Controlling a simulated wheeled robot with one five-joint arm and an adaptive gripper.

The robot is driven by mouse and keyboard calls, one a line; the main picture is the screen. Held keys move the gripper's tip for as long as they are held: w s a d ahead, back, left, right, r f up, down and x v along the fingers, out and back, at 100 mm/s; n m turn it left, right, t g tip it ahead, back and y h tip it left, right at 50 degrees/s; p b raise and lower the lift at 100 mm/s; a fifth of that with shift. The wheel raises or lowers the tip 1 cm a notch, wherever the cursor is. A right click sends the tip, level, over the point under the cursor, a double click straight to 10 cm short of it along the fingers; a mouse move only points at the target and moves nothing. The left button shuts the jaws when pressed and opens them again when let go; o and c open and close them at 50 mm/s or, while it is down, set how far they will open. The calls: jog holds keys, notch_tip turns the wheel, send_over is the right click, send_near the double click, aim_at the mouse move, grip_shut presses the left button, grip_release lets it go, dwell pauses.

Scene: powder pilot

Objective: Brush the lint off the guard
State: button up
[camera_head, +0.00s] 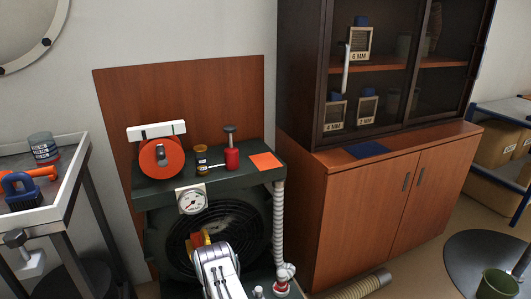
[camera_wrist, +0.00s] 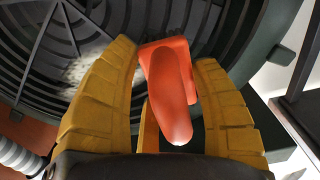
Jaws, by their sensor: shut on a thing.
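The guard (camera_head: 235,215) is a dark round grille of concentric rings on the front of a dark green machine. It fills the back of the wrist view (camera_wrist: 190,15). A pale fuzzy patch of lint (camera_wrist: 90,68) lies on its rings, left of my gripper there. My gripper (camera_head: 202,238) has yellow fingers and is in front of the guard. In the wrist view its fingers are shut on an orange tool (camera_wrist: 172,85), which looks like a brush with a rounded handle and a block-like head.
A gauge (camera_head: 191,199) sits above the guard, and a ribbed white hose (camera_head: 278,225) runs down its right side. A cart (camera_head: 75,170) stands left, a wooden cabinet (camera_head: 365,215) right.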

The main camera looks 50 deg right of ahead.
jog(key=shift+w+d+b, duration=0.35)
jog(key=shift+w+b, duration=0.3)
jog(key=shift+b, duration=0.15)
jog(key=shift+d, duration=0.1)
dwell(0.4)
jog(key=shift+s, duration=0.1)
